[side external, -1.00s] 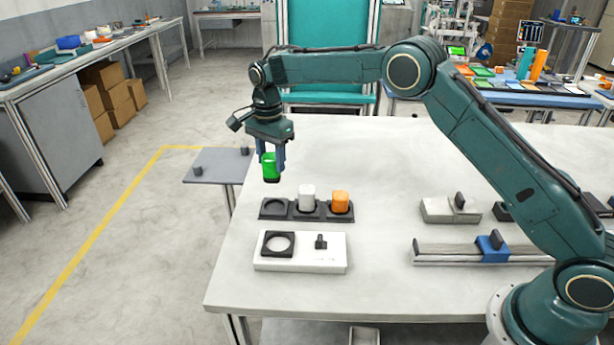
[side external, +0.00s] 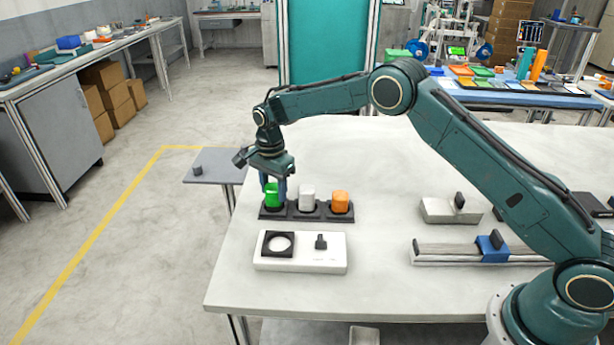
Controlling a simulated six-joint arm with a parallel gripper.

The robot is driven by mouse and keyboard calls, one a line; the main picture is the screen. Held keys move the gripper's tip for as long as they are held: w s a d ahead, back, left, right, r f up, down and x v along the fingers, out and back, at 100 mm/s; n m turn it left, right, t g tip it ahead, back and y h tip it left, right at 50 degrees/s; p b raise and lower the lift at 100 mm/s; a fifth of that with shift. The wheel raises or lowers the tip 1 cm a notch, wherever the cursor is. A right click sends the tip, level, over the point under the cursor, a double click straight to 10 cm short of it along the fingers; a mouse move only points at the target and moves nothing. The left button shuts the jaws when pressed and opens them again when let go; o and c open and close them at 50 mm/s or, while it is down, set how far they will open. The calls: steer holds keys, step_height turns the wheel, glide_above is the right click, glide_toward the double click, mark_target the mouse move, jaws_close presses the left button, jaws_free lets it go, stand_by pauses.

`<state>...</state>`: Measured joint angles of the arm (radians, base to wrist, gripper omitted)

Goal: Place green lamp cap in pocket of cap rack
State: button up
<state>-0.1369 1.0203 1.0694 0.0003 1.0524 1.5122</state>
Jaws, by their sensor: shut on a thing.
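The green lamp cap (side external: 273,196) is between the fingers of my gripper (side external: 274,190), which is shut on it. It is upright at the left pocket of the dark cap rack (side external: 290,213). Its lower end appears to be in or right at the pocket; I cannot tell whether it is fully seated. A white cap (side external: 307,197) stands in the middle pocket and an orange cap (side external: 340,201) in the right one. The fingers partly cover the green cap.
A white block with a dark square ring (side external: 279,244) and a small black knob (side external: 320,242) lies in front of the rack. A rail with a blue slider (side external: 492,248) and a grey block with a dark tab (side external: 450,210) are to the right. The table between is clear.

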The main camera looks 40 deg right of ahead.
mark_target(273, 186)
steer(key=shift+f, duration=0.35)
steer(key=shift+f, duration=0.15)
steer(key=o, duration=1)
step_height(273, 186, up, 12)
steer(key=shift+r, duration=0.2)
stand_by(0.5)
